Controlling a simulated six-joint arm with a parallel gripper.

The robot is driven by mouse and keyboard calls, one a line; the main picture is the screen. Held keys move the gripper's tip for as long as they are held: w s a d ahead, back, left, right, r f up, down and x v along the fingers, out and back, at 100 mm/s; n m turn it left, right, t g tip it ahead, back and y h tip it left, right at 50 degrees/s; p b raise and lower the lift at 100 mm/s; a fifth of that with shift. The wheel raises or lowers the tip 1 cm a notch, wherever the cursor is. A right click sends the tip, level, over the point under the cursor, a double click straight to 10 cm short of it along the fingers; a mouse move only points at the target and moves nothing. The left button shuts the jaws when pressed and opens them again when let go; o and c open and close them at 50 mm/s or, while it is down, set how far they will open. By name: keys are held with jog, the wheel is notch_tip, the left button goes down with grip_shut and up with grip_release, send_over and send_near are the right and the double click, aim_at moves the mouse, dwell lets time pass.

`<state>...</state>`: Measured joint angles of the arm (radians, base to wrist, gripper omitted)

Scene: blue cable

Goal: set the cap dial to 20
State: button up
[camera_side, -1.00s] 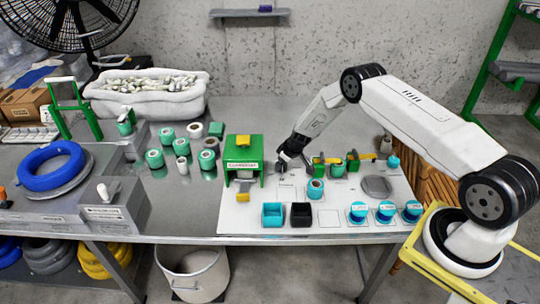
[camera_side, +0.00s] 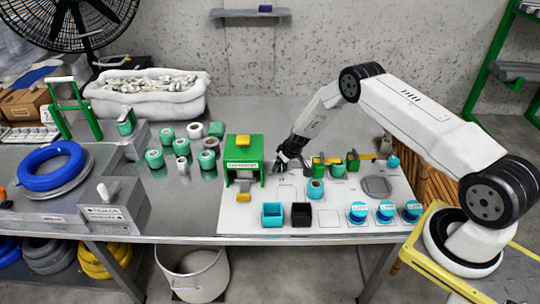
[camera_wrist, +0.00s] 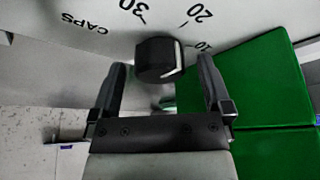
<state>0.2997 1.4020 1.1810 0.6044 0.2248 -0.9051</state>
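The cap dial (camera_wrist: 156,60) is a dark round knob with a white pointer line on its right side, in the wrist view. Its white panel (camera_wrist: 60,50) reads CAPS, with 30, 20 and 10 around the knob. The pointer lies nearest the 10 mark, though its exact setting is hard to read. My gripper (camera_wrist: 164,66) is open, one finger on each side of the knob with visible gaps. In the side view my gripper (camera_side: 288,165) is just right of the green cap feeder (camera_side: 243,160); the dial is not discernible there.
Green blocks (camera_wrist: 245,85) fill the wrist view's right side. In the side view, a teal bin (camera_side: 272,214) and black bin (camera_side: 301,214) stand at the board's front. A teal spool (camera_side: 316,188) and green-yellow fixtures (camera_side: 336,165) stand right of my gripper.

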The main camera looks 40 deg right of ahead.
dwell(0.3)
jog(key=v, duration=0.7)
jog(key=shift+r, duration=0.4)
jog(key=shift+s+r, duration=0.1)
jog(key=shift+s, duration=0.05)
jog(key=s+a+r+g, duration=0.1)
jog(key=s+a+r, duration=0.4)
jog(key=r, duration=0.2)
jog(key=s+a+r, duration=0.4)
jog(key=a+r, duration=0.1)
jog(key=r, duration=0.3)
jog(key=s+a+r, duration=0.2)
jog(key=s+r, duration=0.1)
jog(key=s, duration=0.5)
jog(key=s+a+r+g, duration=0.1)
jog(key=s+a+r, duration=0.2)
jog(key=s, duration=0.5)
jog(key=shift+s+a, duration=0.15)
jog(key=shift+s, duration=0.2)
